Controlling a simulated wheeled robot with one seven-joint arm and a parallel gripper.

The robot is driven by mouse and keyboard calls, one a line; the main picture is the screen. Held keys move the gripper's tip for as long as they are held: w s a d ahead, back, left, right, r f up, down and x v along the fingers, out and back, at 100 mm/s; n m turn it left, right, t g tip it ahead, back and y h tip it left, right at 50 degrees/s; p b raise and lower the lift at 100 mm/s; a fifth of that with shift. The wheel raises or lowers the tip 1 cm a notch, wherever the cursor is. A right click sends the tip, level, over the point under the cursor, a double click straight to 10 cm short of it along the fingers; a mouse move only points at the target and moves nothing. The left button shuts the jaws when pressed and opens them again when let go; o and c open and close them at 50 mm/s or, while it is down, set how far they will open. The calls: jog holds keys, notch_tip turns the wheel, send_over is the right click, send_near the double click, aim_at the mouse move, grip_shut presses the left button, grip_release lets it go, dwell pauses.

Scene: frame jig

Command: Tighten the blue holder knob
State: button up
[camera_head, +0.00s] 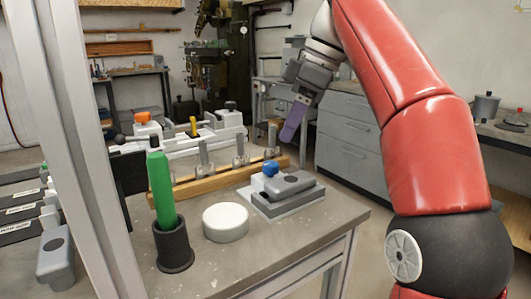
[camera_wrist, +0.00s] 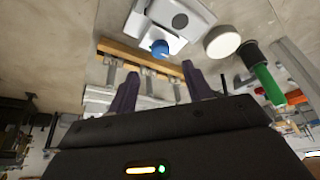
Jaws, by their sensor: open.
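The blue knob (camera_head: 271,168) sits at the back left of a holder (camera_head: 292,183), a grey block on a pale base on the workbench. In the wrist view the blue knob (camera_wrist: 160,48) shows beyond the fingertips, roughly between them, with the pale holder (camera_wrist: 185,38) behind it. My gripper (camera_head: 288,137) hangs in the air above and behind the holder, its purple fingers tilted down, apart from the knob. The wrist view shows both purple fingers of my gripper (camera_wrist: 160,70) spread with nothing between them. The knob's underside is hidden.
A wooden rail (camera_head: 215,181) with several metal posts runs behind the holder. A white round disc (camera_head: 226,222) and a green-handled tool (camera_head: 161,190) in a dark cup (camera_head: 172,247) stand left of it. A pale upright post (camera_head: 75,150) crosses the left side. The bench's front right is clear.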

aim_at(273, 163)
jog(key=shift+x, duration=3.85)
jog(key=shift+d, duration=0.1)
jog(key=shift+c, duration=0.4)
jog(key=c, duration=0.9)
